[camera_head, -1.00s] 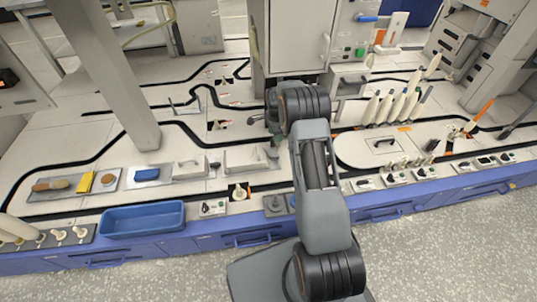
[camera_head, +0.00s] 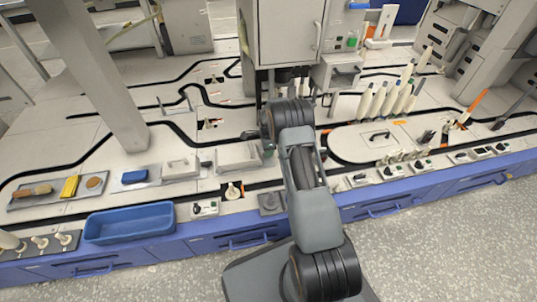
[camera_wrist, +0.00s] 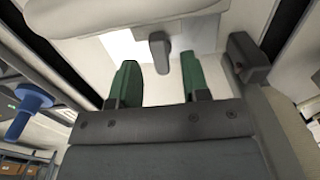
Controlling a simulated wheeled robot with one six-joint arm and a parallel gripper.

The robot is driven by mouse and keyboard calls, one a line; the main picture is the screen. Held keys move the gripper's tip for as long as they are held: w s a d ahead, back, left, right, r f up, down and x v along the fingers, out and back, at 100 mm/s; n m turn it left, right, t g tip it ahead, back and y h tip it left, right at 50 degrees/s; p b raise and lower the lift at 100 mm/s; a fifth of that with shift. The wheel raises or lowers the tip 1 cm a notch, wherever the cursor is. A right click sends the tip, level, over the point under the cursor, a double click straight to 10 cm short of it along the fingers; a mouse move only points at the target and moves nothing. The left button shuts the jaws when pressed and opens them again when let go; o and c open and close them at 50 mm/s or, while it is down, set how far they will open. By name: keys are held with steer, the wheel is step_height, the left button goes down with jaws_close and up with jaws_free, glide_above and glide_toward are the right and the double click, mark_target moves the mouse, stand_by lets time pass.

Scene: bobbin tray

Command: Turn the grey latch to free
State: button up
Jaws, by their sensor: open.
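My gripper (camera_wrist: 160,82) shows in the wrist view with two green-lined fingers spread apart and nothing between them. A small grey latch-like piece (camera_wrist: 160,53) hangs just beyond the fingertips, near the middle of the gap, against a pale panel. It looks apart from both fingers. I cannot tell for sure that it is the task's grey latch. In the head view my arm reaches over the bench towards the area below the grey cabinet (camera_head: 284,32), and the latch cannot be made out there.
A dark grey block (camera_wrist: 248,58) stands close to the right finger in the wrist view. A blue knob (camera_wrist: 28,115) is at the left. In the head view, a blue tray (camera_head: 130,235) sits at the bench's front left, and pale bobbins (camera_head: 378,100) stand right of my arm.

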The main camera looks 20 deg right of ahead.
steer(key=shift+f, duration=0.85)
steer(key=shift+d, duration=0.1)
jaws_close()
